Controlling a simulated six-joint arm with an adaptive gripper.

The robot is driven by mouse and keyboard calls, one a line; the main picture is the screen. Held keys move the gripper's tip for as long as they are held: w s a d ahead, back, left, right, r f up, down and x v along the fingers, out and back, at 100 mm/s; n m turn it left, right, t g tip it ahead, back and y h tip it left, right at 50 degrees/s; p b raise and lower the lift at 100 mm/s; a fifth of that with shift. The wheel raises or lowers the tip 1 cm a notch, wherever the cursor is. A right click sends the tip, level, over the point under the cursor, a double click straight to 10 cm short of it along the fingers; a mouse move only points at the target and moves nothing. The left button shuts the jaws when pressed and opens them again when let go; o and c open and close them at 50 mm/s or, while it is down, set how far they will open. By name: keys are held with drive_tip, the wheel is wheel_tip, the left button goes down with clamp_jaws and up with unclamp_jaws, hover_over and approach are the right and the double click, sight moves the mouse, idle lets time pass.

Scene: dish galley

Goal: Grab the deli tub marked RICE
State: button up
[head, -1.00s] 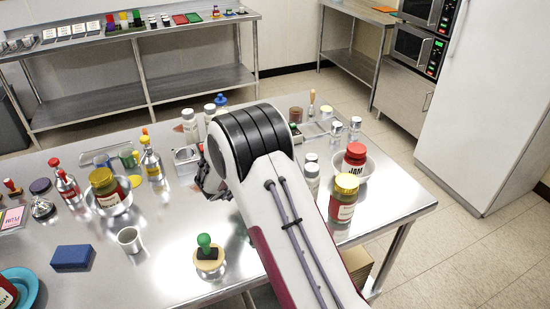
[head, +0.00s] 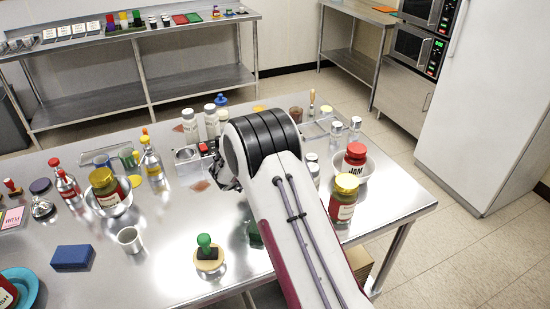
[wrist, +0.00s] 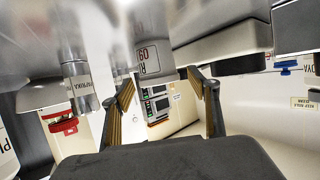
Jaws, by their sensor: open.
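No label reading RICE can be made out in either view. In the wrist view a pale cylindrical container (wrist: 153,40) with a partly readable, upside-down label shows between and beyond the fingers. I cannot tell whether it is the deli tub. My gripper (wrist: 162,82) is open, its two fingers apart, with nothing visibly held. In the head view my gripper (head: 224,172) is low over the middle of the steel table, mostly hidden behind my arm. My arm also hides part of the table behind it.
A jar with a red lid marked JAM (head: 355,157) sits in a bowl at the right, beside a yellow-lidded jar (head: 344,196). White-lidded bottles (head: 190,126) stand at the back. The front middle has bare steel.

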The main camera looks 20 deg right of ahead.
drive_tip(key=shift+w+d+f, duration=0.2)
drive_tip(key=shift+w+d, duration=0.1)
drive_tip(key=shift+d, duration=0.15)
drive_tip(key=c, duration=1.3)
